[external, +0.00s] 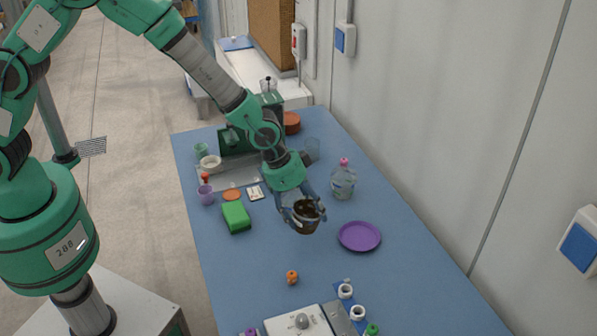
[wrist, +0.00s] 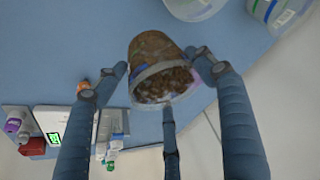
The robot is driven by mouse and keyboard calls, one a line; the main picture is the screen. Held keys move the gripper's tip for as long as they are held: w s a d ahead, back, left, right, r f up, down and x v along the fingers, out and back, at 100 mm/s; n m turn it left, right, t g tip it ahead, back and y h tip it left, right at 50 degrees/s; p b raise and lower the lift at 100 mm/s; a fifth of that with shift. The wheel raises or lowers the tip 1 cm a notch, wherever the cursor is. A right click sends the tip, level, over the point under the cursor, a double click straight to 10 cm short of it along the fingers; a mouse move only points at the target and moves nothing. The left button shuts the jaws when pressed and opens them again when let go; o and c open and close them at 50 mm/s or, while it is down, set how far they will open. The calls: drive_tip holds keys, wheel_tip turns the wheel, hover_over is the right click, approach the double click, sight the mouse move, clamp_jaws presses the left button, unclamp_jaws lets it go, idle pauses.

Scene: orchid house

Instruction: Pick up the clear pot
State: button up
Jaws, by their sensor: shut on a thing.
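The clear pot (external: 306,218) is see-through with brown, bark-like filling. My gripper (external: 301,207) is shut on it, with blue-grey fingers around its sides near the rim. In the wrist view the pot (wrist: 155,58) sits between the fingers of my gripper (wrist: 163,78), its open top and filling facing the camera. The pot is over the blue table (external: 400,290); I cannot tell how large any gap below it is. The fingers hide part of its wall.
A purple saucer (external: 359,237) lies just right of the pot, and a clear bottle with a pink top (external: 343,183) stands behind. A green block (external: 236,217) is at left, a small orange object (external: 292,277) in front. A white device (external: 300,323) is at the near edge.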

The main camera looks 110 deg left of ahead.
drive_tip(key=shift+s+d, duration=0.25)
drive_tip(key=shift+s, duration=0.2)
drive_tip(key=shift+s+d, duration=0.2)
drive_tip(key=shift+s, duration=0.25)
drive_tip(key=shift+w+f+n+b, duration=0.1)
drive_tip(key=shift+n+b, duration=0.3)
drive_tip(key=shift+b, duration=0.35)
drive_tip(key=shift+b, duration=0.35)
drive_tip(key=n+b, duration=0.1)
drive_tip(key=n+y+b, duration=0.1)
drive_tip(key=shift+w+a+f+b, duration=0.1)
drive_tip(key=shift+w+b, duration=0.15)
drive_tip(key=shift+b, duration=0.15)
drive_tip(key=shift+w+a+n+y+b, duration=0.25)
drive_tip(key=shift+n+y+b, duration=0.25)
drive_tip(key=shift+n+b, duration=0.5)
drive_tip(key=shift+r, duration=0.25)
drive_tip(key=shift+w, duration=0.1)
drive_tip(key=w+a, duration=0.2)
drive_tip(key=w, duration=0.2)
drive_tip(key=w+a+f+b, duration=0.1)
drive_tip(key=w+a, duration=0.1)
drive_tip(key=w, duration=0.3)
drive_tip(key=w+a, duration=0.2)
drive_tip(key=w, duration=0.3)
drive_tip(key=shift+w+a+f+b, duration=0.15)
drive_tip(key=shift+a+f+b, duration=0.15)
drive_tip(key=shift+a+b, duration=0.1)
